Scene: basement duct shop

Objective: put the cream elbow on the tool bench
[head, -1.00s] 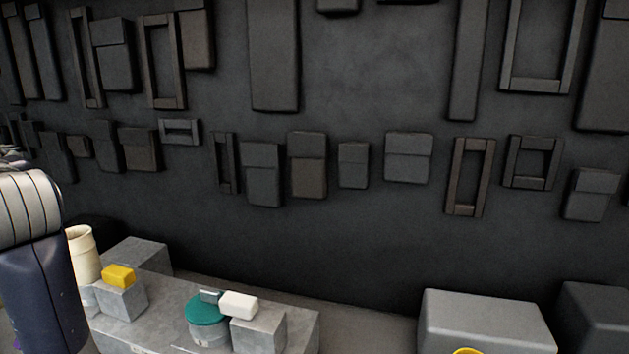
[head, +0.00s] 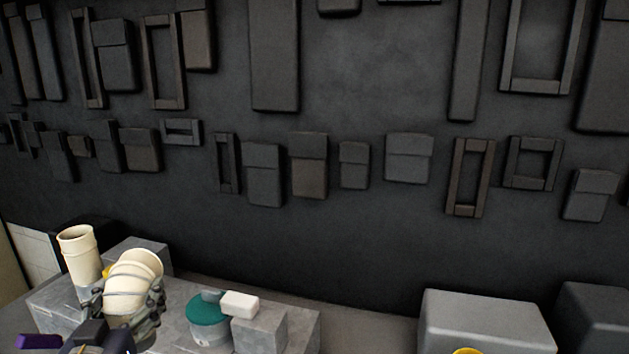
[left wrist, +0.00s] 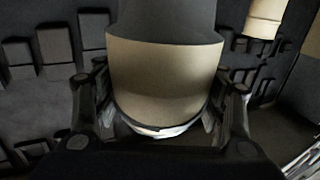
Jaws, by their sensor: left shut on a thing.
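The cream elbow (head: 135,272), ribbed and bent, is held in my left gripper (head: 126,303) at the lower left of the head view. In the left wrist view the elbow (left wrist: 165,75) fills the space between the two fingers, its round opening facing up and dark inside. The gripper is shut on it. A grey bench (head: 300,325) lies behind and to the right of the gripper; I cannot tell whether it is the tool bench. My right gripper is not in view.
A cream pipe (head: 78,256) stands upright just left of the elbow. A teal-lidded tin (head: 207,312) and a grey block (head: 259,332) with a white piece (head: 239,303) on it occupy the bench. A large grey box (head: 484,318) stands at the right.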

